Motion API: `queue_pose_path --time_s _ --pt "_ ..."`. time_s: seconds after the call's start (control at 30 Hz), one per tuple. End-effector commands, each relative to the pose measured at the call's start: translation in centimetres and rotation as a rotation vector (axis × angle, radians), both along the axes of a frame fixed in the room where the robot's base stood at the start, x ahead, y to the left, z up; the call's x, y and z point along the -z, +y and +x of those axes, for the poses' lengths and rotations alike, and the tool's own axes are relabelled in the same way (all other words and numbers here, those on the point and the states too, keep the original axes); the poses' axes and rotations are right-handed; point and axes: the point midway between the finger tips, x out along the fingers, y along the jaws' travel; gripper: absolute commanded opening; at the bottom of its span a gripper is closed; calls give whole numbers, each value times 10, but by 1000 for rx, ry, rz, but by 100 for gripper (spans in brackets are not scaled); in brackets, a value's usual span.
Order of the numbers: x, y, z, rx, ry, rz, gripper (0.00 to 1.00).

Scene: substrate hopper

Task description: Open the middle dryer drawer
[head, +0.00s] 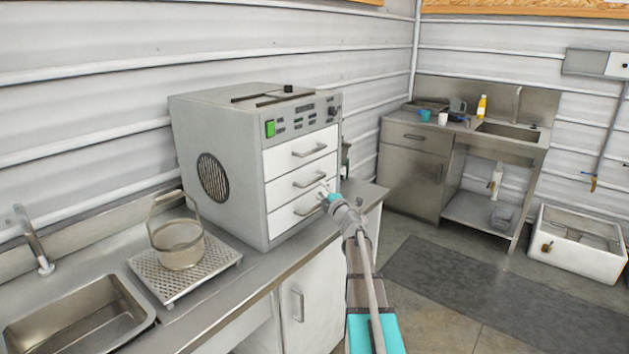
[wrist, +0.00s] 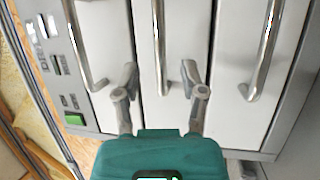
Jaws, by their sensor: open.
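The dryer (head: 218,160) is a grey box on the counter with three white drawers stacked on its front, all looking shut. The middle drawer (head: 288,187) has a bar handle (head: 308,179). My gripper (head: 326,188) is in front of it, near the handle's right end. In the wrist view the drawers appear turned sideways. The middle handle (wrist: 159,45) lies between the fingertips of my open gripper (wrist: 160,78), one finger on each side with gaps. I cannot tell how deep the fingers reach around it. The top handle (wrist: 82,45) and bottom handle (wrist: 265,50) are to either side.
A wire-handled basket (head: 178,243) stands on a perforated tray (head: 185,272) left of the dryer, beside a sink (head: 78,318). A dark bottle (head: 345,162) is behind the dryer's right edge. The floor mat (head: 480,290) to the right is clear.

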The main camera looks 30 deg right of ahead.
Motion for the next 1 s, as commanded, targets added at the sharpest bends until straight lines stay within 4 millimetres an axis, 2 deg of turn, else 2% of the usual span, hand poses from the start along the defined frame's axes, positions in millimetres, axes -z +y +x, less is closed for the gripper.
queue_pose_path --time_s 0.03,0.2,0.4,0.87,1.0 --pt "-3 -2 11 0 0 1 54" --pt "-7 -2 34 0 0 1 54" --pt "-10 -2 51 0 0 0 54" --pt "-10 -2 56 1 0 0 54" --pt "-10 -2 56 1 0 0 28"
